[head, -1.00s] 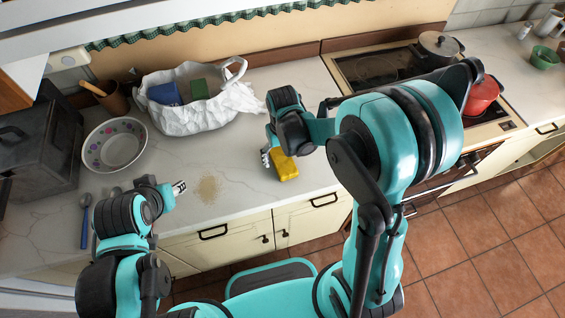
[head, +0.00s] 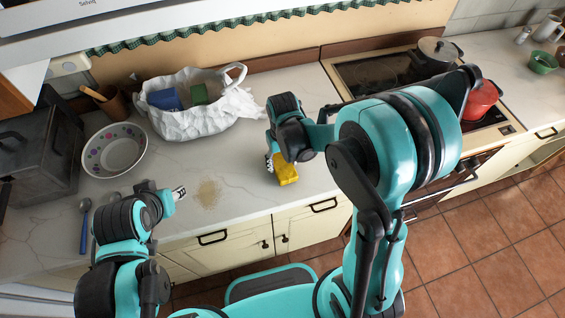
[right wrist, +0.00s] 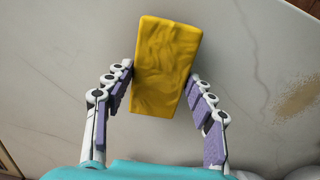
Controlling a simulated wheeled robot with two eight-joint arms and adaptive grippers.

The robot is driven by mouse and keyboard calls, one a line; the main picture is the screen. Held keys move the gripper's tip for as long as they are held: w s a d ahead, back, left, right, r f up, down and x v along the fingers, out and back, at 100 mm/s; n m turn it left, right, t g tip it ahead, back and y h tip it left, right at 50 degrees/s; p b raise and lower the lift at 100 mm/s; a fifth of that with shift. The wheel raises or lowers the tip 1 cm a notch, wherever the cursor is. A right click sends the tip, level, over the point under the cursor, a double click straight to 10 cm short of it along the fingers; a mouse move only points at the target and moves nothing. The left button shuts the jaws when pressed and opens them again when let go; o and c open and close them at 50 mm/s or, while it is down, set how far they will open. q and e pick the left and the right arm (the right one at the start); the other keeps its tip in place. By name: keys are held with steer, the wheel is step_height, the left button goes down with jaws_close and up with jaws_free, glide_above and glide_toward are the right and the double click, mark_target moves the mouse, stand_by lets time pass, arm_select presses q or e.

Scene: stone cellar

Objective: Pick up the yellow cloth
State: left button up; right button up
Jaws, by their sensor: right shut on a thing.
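The yellow cloth (head: 287,168) is a folded, block-like piece at the front part of the counter in the head view. My right gripper (head: 271,163) is at the cloth. In the right wrist view the cloth (right wrist: 166,65) sits between the two fingers of the right gripper (right wrist: 161,88), which press on its sides. Whether the cloth touches the counter is hard to tell. My left gripper (head: 180,192) is above the counter's left front, away from the cloth; its finger opening is too small to judge.
A brown crumb patch (head: 208,193) lies on the counter between my grippers. A white bag (head: 190,121) with blue and green items and a spotted bowl (head: 115,150) stand behind. A stove with a red pot (head: 481,101) is at the right. The counter front edge is close.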

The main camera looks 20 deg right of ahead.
steer(key=r, duration=0.1)
steer(key=r+p, duration=0.1)
steer(key=r, duration=0.1)
steer(key=d+r, duration=0.1)
steer(key=shift+w+r, duration=0.2)
steer(key=shift+w, duration=0.1)
steer(key=w+d+r+p, duration=0.2)
steer(key=w+d+r, duration=0.3)
steer(key=d, duration=0.4)
steer(key=shift+w+r, duration=0.2)
steer(key=shift+r, duration=0.25)
steer(key=shift+s, duration=0.1)
steer(key=shift+c, duration=0.2)
